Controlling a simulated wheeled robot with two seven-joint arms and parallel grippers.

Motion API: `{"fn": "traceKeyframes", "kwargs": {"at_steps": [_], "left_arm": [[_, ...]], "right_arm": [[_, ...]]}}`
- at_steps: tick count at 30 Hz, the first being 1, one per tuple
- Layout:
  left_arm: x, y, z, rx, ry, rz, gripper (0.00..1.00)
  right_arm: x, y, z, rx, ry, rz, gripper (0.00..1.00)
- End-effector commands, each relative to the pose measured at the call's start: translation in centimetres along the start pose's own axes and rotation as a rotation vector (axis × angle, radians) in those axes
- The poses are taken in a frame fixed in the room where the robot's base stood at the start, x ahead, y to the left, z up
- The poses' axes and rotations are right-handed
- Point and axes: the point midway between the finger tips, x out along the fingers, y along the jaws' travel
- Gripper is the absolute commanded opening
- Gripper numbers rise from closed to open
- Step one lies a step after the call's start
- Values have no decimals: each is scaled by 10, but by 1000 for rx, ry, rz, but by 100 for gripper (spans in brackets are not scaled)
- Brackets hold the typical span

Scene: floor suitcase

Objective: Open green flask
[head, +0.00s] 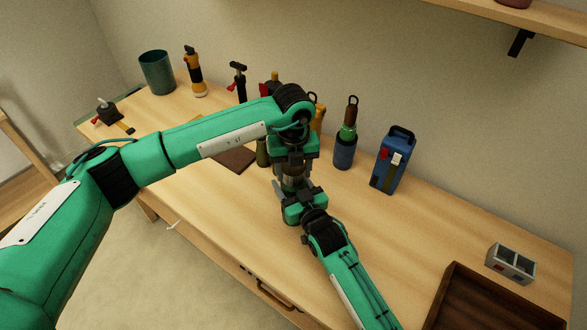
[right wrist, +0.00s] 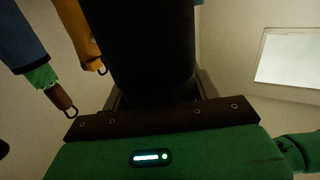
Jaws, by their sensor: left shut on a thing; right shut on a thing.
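A dark cylindrical flask (head: 292,175) stands upright between my grippers at the middle of the table, mostly hidden by them. My left gripper (head: 291,163) comes down from above and is shut on its upper part. My right gripper (head: 292,188) reaches in from the front and is shut on it lower down. In the right wrist view the flask (right wrist: 140,45) fills the space between the fingers and looks nearly black, so its green colour is hard to confirm. Its cap is hidden, and I cannot tell whether it is loose.
Behind stand a blue flask (head: 344,153) with a green neck and brown looped cap, and a blue canister (head: 390,165). An olive item (head: 262,152) is partly hidden by my left arm. A grey two-hole block (head: 511,263) and brown tray (head: 450,290) lie right. Table between is clear.

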Motion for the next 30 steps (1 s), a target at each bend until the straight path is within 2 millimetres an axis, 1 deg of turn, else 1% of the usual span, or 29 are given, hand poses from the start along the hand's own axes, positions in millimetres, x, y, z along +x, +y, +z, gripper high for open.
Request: {"fn": "traceKeyframes", "kwargs": {"at_steps": [7,21,30], "left_arm": [[-3,0,0,1,0,0,27],[-20,0,0,2,-1,0,27],[-22,0,0,1,0,0,27]], "right_arm": [[0,0,0,0,0,0,0],[0,0,0,0,0,0,0],[0,0,0,1,0,0,0]]}}
